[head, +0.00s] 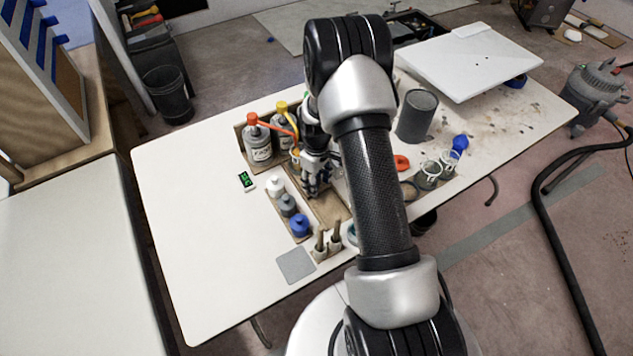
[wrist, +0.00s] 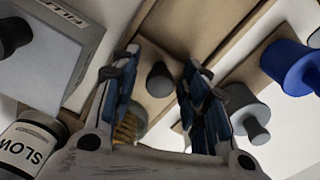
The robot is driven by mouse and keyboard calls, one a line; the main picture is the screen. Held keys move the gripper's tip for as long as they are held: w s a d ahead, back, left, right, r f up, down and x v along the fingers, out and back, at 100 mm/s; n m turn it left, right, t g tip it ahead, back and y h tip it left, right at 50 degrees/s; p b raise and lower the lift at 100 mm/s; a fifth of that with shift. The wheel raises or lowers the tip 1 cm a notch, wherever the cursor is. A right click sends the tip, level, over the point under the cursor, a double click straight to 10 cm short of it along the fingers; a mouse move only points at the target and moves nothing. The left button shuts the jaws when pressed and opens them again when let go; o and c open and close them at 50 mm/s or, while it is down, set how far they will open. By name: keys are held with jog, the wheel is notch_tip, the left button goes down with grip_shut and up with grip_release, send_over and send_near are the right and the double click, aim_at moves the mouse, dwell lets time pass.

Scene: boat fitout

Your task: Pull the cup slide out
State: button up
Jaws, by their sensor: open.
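In the wrist view a dark round knob (wrist: 160,79) stands on a light wooden panel between my two fingers. The panel looks like the cup slide (wrist: 151,103), but I cannot be sure. My gripper (wrist: 160,60) is open, with one finger on each side of the knob and gaps to both. In the head view my gripper (head: 318,188) is over the wooden tray (head: 332,209), beside the row of small pots. My arm hides part of the tray, and the knob is not clear there.
Bottles with red (head: 258,145) and yellow (head: 283,118) tops stand behind my gripper. White, grey and blue pots (head: 299,226) line the tray's left. Upright handles (head: 321,243) stand at its near end. A grey can (head: 417,116) and cups (head: 429,175) are right. The table's left is mostly clear.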

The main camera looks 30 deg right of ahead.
jog(key=shift+c, duration=0.3)
grip_shut()
dwell(0.3)
